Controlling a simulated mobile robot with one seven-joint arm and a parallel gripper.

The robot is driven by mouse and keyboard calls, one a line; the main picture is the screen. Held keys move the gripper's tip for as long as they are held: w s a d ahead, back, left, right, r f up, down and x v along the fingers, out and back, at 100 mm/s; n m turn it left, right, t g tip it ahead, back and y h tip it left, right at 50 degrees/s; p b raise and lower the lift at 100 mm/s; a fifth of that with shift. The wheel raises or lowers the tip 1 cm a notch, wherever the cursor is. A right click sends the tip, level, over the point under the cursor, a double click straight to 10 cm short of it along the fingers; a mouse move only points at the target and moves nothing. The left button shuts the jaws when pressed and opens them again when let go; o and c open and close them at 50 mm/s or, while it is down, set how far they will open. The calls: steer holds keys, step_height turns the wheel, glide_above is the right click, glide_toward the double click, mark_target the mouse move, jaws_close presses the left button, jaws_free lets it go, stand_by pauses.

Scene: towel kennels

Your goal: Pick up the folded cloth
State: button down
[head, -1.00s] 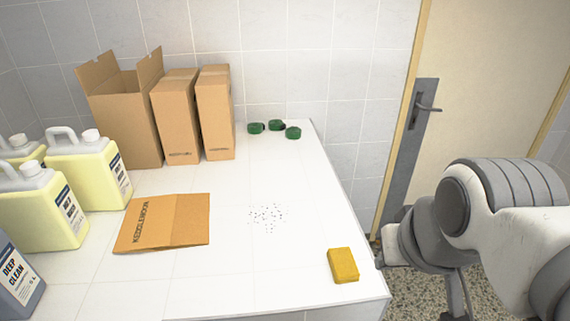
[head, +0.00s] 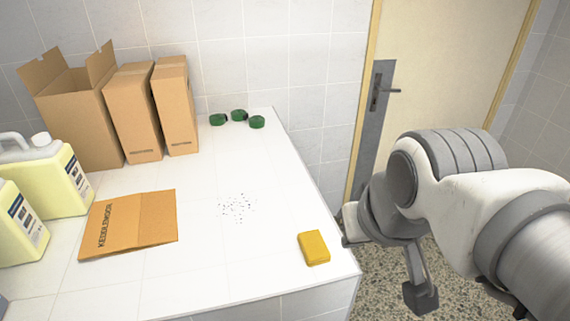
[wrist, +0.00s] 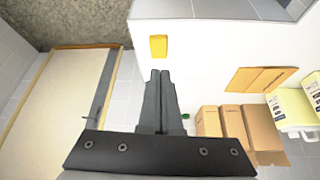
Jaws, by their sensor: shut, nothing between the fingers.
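The folded cloth (head: 314,247) is a small yellow-orange block lying flat near the front right corner of the white tiled counter (head: 200,275). It also shows in the wrist view (wrist: 158,46), just beyond my fingertips. My gripper (wrist: 160,73) is shut and empty, its two dark fingers side by side. It is apart from the cloth. In the head view my arm is right of the counter, over the floor, and my fingertips cannot be made out clearly there.
A flat cardboard piece (head: 128,224) and scattered dark specks (head: 237,208) lie left of the cloth. Cardboard boxes (head: 135,110), yellow jugs (head: 50,178) and several green round items (head: 238,116) stand farther back or left. A door (head: 440,70) is behind my arm. The counter around the cloth is clear.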

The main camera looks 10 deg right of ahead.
steer(key=c, duration=1.2)
jaws_free()
steer(key=shift+w, duration=0.1)
steer(key=shift+c, duration=0.2)
steer(key=shift+o, duration=1.2)
steer(key=shift+w, duration=0.3)
steer(key=o, duration=1)
steer(key=w+g+b, duration=0.2)
steer(key=w+b, duration=0.1)
steer(key=w, duration=0.4)
steer(key=shift+f+n+h, duration=0.3)
steer(key=shift+f, duration=0.1)
steer(key=n+g+b, duration=0.1)
steer(key=g+b, duration=0.2)
steer(key=g, duration=0.1)
glide_above(314, 244)
step_height(314, 244, down, 7)
step_height(314, 244, down, 17)
steer(key=shift+b, duration=0.35)
